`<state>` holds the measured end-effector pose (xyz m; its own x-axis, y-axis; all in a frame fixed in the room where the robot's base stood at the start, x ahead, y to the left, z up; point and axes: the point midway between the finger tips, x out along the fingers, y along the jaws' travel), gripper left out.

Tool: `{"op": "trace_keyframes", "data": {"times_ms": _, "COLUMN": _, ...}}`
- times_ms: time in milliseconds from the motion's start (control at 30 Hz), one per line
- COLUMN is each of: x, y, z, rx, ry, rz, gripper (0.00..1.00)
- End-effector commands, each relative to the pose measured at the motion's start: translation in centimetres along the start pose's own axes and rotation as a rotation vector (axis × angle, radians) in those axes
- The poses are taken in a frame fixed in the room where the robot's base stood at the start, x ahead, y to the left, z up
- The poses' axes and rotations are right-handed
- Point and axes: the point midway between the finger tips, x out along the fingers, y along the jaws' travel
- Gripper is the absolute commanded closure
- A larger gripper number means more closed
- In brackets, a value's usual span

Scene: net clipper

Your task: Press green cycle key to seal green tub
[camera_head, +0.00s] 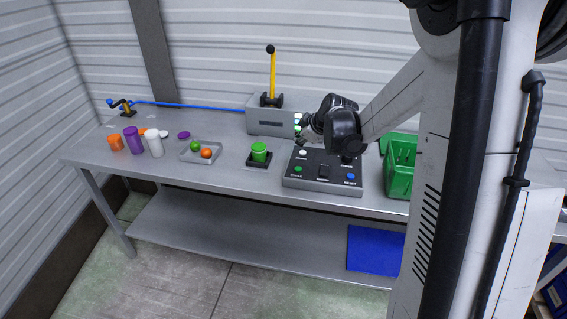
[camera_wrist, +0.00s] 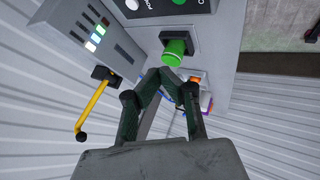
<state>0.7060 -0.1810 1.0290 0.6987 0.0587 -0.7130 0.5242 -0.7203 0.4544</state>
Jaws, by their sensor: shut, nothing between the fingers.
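The green tub (camera_head: 259,152) stands upright on a small black square base in the middle of the bench. It also shows in the wrist view (camera_wrist: 174,48), just beyond my fingertips. The green cycle key (camera_head: 298,169) is at the front left of a dark control box (camera_head: 322,180); a green key shows at the top edge of the wrist view (camera_wrist: 178,1). My gripper (camera_head: 299,139) is shut and empty, above the back left of the control box and clear of the green key. In the wrist view its fingertips (camera_wrist: 166,71) meet, apart from the tub.
A white key (camera_head: 303,152) and a blue reset key (camera_head: 350,176) share the control box. Behind stands a grey machine (camera_head: 262,121) with a yellow lever (camera_head: 272,75). A green crate (camera_head: 400,170) is at right. A tray (camera_head: 201,152) and several small containers are at left.

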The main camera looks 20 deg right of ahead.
Motion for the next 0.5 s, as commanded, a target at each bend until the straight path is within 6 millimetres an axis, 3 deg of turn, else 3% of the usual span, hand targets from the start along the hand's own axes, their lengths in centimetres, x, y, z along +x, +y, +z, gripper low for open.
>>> {"op": "trace_keyframes", "data": {"times_ms": 200, "x": 2.7, "y": 1.6, "z": 2.0, "rx": -0.058, "ry": 0.011, "rz": 0.015, "gripper": 1.0}}
{"op": "trace_keyframes", "data": {"times_ms": 500, "x": 3.4, "y": 1.9, "z": 2.5, "rx": -0.078, "ry": 0.014, "rz": 0.019, "gripper": 1.0}}
